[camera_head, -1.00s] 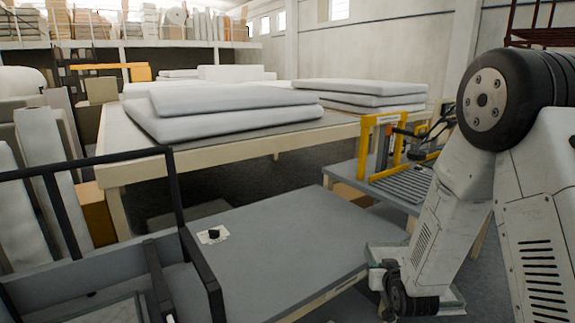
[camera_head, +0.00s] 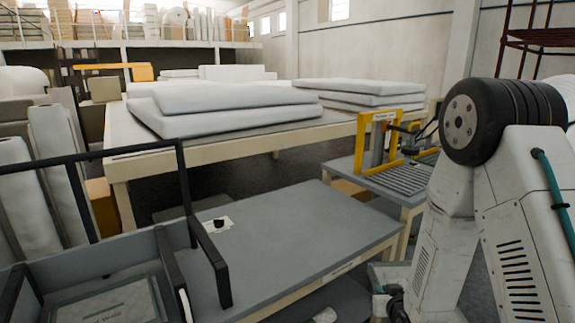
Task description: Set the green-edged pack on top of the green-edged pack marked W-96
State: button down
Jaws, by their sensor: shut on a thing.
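No green-edged pack and no W-96 mark can be made out in the head view. A small pale thing with a greenish tint (camera_head: 325,315) shows at the bottom edge, below the grey table's front edge; it is cut off and I cannot tell what it is. My arm comes down on the right side, and its wrist part reaches the bottom edge right of the grey table. My gripper lies outside the picture, so its fingers and anything in them are hidden.
The grey table (camera_head: 290,235) is mostly clear, with a small black item on a white card (camera_head: 218,224). A black-framed bin (camera_head: 85,270) stands at left. Thick white slabs (camera_head: 225,110) lie on the large table behind. A yellow-framed machine (camera_head: 375,140) stands right.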

jog(key=shift+s+f, duration=0.3)
jog(key=shift+f, duration=0.25)
jog(key=shift+s+f, duration=0.3)
jog(key=shift+f, duration=0.2)
